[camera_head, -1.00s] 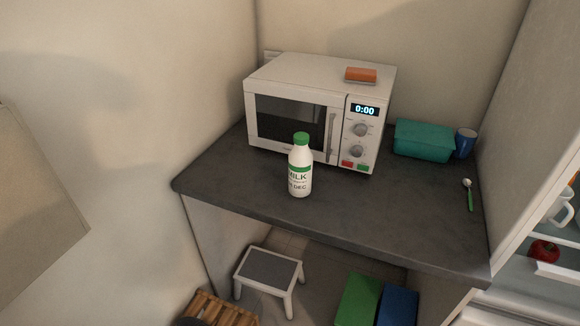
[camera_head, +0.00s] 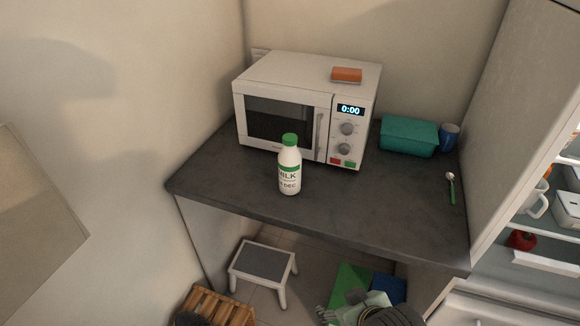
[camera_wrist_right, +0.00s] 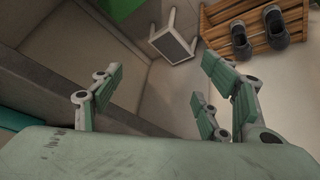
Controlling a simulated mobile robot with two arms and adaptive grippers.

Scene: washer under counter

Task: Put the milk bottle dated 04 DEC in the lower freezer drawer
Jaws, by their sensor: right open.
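A white milk bottle (camera_head: 289,172) with a green cap stands upright on the dark counter, in front of the microwave. Its label reads MILK and DEC; the day number is too small to read surely. My right gripper (camera_head: 348,306) is at the bottom of the head view, below the counter's front edge and apart from the bottle. In the wrist view its fingers (camera_wrist_right: 162,76) are spread with nothing between them. The lower freezer drawer cannot be made out; only pale parts of the fridge's lower area show at bottom right. My left gripper is not in view.
The microwave (camera_head: 290,118) has an orange sponge (camera_head: 346,74) on top. A teal box (camera_head: 408,136), blue cup (camera_head: 449,137) and spoon (camera_head: 452,188) are on the counter (camera_head: 370,215). An open fridge with a mug (camera_head: 536,203) is right. A stool (camera_head: 263,262) and wooden rack (camera_head: 214,304) stand below.

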